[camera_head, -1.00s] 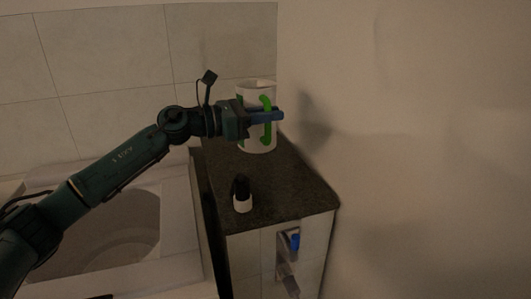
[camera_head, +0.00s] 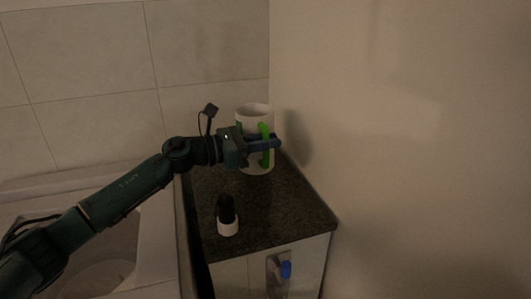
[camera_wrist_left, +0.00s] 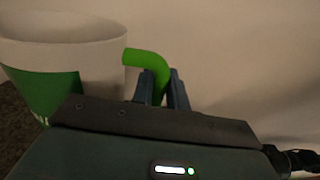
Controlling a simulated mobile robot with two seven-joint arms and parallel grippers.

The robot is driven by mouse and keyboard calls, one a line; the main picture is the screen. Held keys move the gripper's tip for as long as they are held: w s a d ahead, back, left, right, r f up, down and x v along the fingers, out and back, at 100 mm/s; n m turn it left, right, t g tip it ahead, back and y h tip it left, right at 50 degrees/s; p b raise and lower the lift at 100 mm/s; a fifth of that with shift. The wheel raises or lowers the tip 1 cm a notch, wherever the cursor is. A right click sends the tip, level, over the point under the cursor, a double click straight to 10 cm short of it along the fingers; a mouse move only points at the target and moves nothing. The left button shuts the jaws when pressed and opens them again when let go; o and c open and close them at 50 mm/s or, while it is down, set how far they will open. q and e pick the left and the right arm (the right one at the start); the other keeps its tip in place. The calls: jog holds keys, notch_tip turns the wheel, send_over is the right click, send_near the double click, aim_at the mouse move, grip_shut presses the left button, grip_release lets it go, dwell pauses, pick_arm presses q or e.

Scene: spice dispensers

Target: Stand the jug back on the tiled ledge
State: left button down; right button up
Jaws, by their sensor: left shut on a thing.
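The jug (camera_head: 254,117) is white with a green handle and green marks. It is upright at the back of the ledge (camera_head: 275,213), which has a dark speckled top and pale tiled sides, close to the right wall. I cannot tell whether its base touches the top. My left gripper (camera_head: 272,145) comes in from the left and is shut on the handle. In the left wrist view the green handle (camera_wrist_left: 148,62) is between the two fingers (camera_wrist_left: 162,90), and the jug's open rim (camera_wrist_left: 60,27) is at the left. My right gripper is not in view.
A small black-and-white bottle (camera_head: 227,216) stands near the front left of the ledge top. A fixture with a blue part (camera_head: 286,269) is on the ledge's front face. A basin (camera_head: 100,262) lies to the left. Ledge top right of the bottle is clear.

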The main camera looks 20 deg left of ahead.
pick_arm(q)
notch_tip(320, 180, down, 2)
jog(key=shift+f, duration=0.2)
jog(key=shift+f, duration=0.25)
jog(key=c, duration=1.4)
grip_release()
